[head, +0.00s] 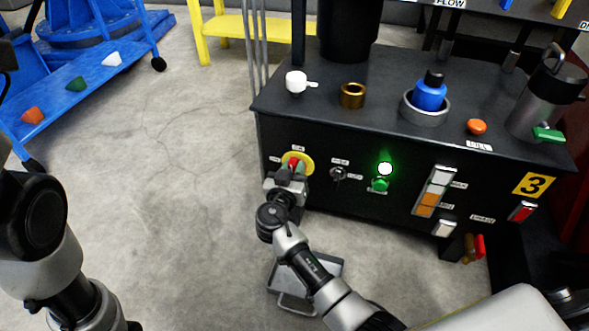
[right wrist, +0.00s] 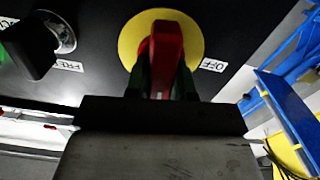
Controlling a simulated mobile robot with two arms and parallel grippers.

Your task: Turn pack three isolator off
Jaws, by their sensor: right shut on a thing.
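The isolator has a red handle (head: 294,163) on a round yellow plate (head: 306,160), at the left of the black bench's front. In the right wrist view, the red handle (right wrist: 167,45) stands upright across the yellow plate (right wrist: 131,42). An upside-down OFF label (right wrist: 213,65) is beside the plate, and the handle does not point at it. My right gripper (head: 291,173) is shut on the handle; its green-edged fingers (right wrist: 163,80) flank it. The gripper hides part of the handle. My left arm is at the left edge; its fingertips do not show.

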